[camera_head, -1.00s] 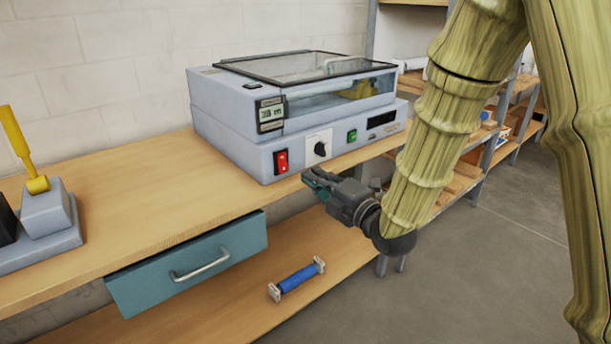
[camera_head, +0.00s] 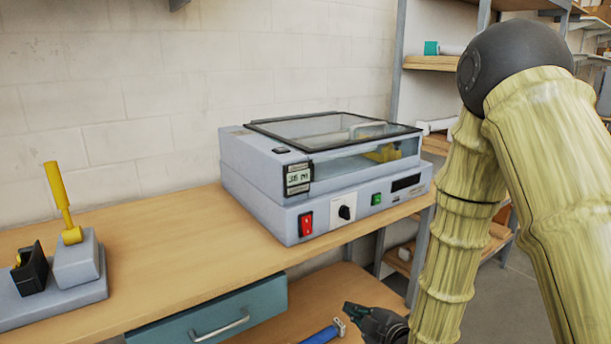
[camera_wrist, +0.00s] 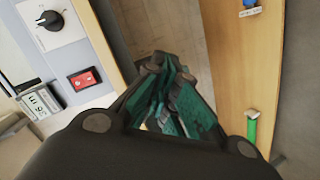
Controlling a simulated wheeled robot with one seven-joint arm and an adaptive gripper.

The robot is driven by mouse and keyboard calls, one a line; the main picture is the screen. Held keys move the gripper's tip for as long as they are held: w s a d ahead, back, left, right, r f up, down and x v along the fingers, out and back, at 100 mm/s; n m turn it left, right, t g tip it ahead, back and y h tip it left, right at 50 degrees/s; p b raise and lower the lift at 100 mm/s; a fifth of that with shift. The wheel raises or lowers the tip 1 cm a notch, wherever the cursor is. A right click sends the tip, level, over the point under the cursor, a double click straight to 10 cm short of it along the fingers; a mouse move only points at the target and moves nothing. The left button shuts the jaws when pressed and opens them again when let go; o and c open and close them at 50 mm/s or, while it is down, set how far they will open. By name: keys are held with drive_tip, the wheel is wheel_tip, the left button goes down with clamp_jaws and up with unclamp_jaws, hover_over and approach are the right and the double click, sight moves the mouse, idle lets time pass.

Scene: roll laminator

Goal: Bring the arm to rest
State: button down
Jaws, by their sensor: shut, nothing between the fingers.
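My gripper (camera_head: 362,318) hangs low at the bottom of the head view, in front of the bench and below the laminator's front. In the wrist view my gripper (camera_wrist: 172,90) has its green-padded fingers together with nothing between them. It touches nothing that I can see. My arm bends at a dark elbow joint high on the right and runs down to the gripper. The roll laminator (camera_head: 270,210) sits on the bench with its clear lid down. Its red switch (camera_head: 306,224) and black knob (camera_head: 344,212) face front; both also show in the wrist view.
The wooden bench (camera_head: 170,265) has a teal drawer (camera_head: 265,305) under its top. A blue roller (camera_head: 322,335) lies on the lower shelf near my gripper. A yellow-handled lever device (camera_head: 78,262) stands at left. A shelf rack (camera_head: 398,100) stands behind at right.

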drive_tip(key=s+d+f+m+g+h+p, duration=0.25)
drive_tip(key=s+f+m, duration=0.25)
drive_tip(key=s+f, duration=0.35)
drive_tip(key=s+d+f+m+g+h+p, duration=0.1)
drive_tip(key=s+d+f+m+g+h, duration=0.25)
drive_tip(key=s+f, duration=0.55)
drive_tip(key=s+d+f+m+g+p, duration=0.1)
drive_tip(key=s+d+f+m+g, duration=0.1)
drive_tip(key=s, duration=0.8)
drive_tip(key=s+d+f+m+g+p, duration=0.1)
drive_tip(key=s+f+m+g, duration=0.3)
drive_tip(key=s, duration=0.6)
wheel_tip(320, 180, down, 3)
drive_tip(key=shift+s+d+r+m+g+p, duration=0.2)
drive_tip(key=shift+d+m+g+p, duration=0.25)
drive_tip(key=shift+m, duration=0.8)
drive_tip(key=shift+a, duration=0.1)
